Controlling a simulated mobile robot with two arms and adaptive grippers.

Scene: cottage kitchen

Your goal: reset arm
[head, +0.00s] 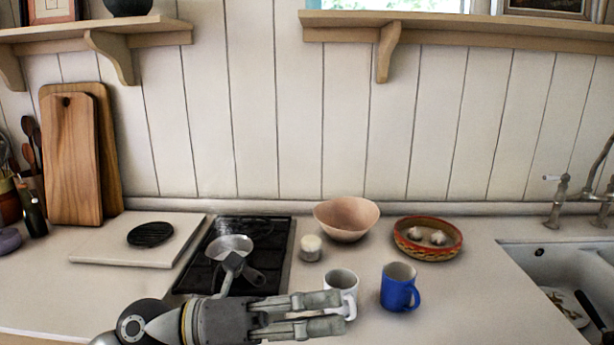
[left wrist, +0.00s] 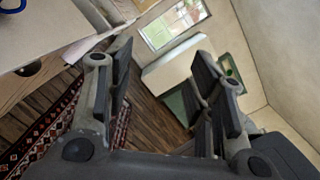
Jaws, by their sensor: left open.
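My left gripper (head: 335,312) comes in from the left at the bottom of the head view, over the front of the counter. Its fingers point right and are apart. A white mug (head: 341,283) stands just behind the fingers, which hide its lower part; I cannot tell whether they touch. In the left wrist view my left gripper (left wrist: 160,85) shows its two fingers spread wide with nothing between them. The wrist view looks out over the floor and the room. My right gripper is not in view.
A blue mug (head: 398,288) stands right of the fingertips. A pan (head: 235,248) sits on the black hob (head: 213,275). A pink bowl (head: 346,218), small white jar (head: 310,248) and patterned bowl (head: 428,239) stand behind. The sink (head: 541,262) is at right.

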